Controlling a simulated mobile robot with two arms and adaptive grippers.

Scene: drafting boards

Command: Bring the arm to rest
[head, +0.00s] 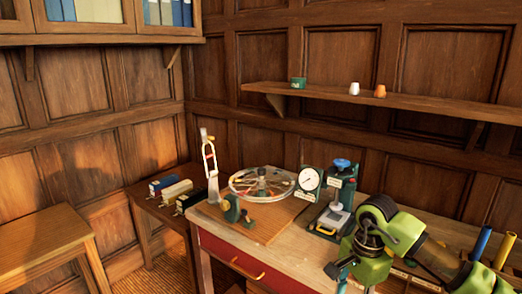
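My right arm, green and black, comes in from the lower right and bends over the right part of the workbench. Its gripper (358,272) points down near the bench's front edge, at the bottom of the head view. The fingers are small and partly cut off by the frame, so I cannot tell whether they are open or shut, or whether the teal piece beside them is held. My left arm and gripper are not in view.
The workbench (222,247) carries a spoked wheel (262,183), a dial gauge (309,180) and a green press-like device (335,210) left of my arm. Blue and yellow tubes (481,243) stand at right. A wall shelf (420,103) runs behind. Floor shows at left.

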